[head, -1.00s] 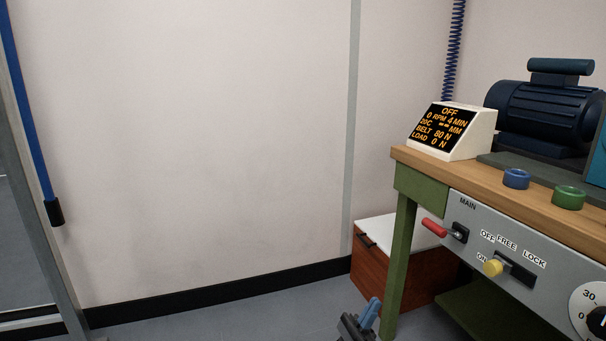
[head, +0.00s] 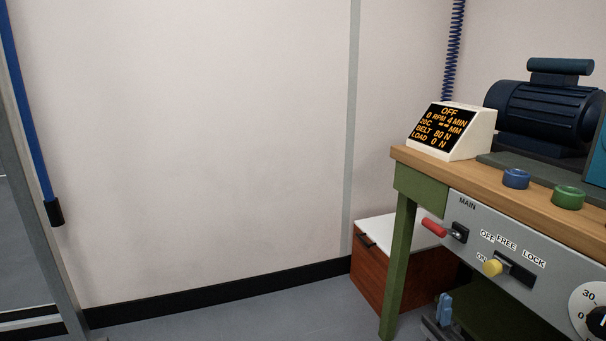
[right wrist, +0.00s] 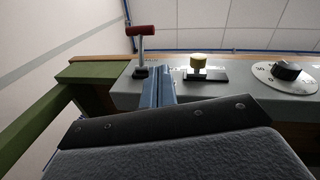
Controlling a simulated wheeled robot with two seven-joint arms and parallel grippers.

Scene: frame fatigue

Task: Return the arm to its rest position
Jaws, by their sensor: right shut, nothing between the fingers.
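My right gripper (head: 445,303) shows low in the head view, in front of the green bench leg's right side and below the control panel. Its blue fingers are together and hold nothing. In the right wrist view the shut fingers (right wrist: 158,78) point towards the panel, between the red-handled lever and the yellow knob in the picture. Most of the right arm is out of the head view. My left gripper is not in view.
The bench has a wooden top (head: 440,163) and a grey panel (head: 480,212) with a red MAIN lever (head: 434,228), a yellow knob (head: 493,267) and a dial (head: 592,312). A display reading OFF (head: 440,125) and a motor (head: 545,110) stand on top. A brown cabinet (head: 372,275) is behind. Floor to the left is clear.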

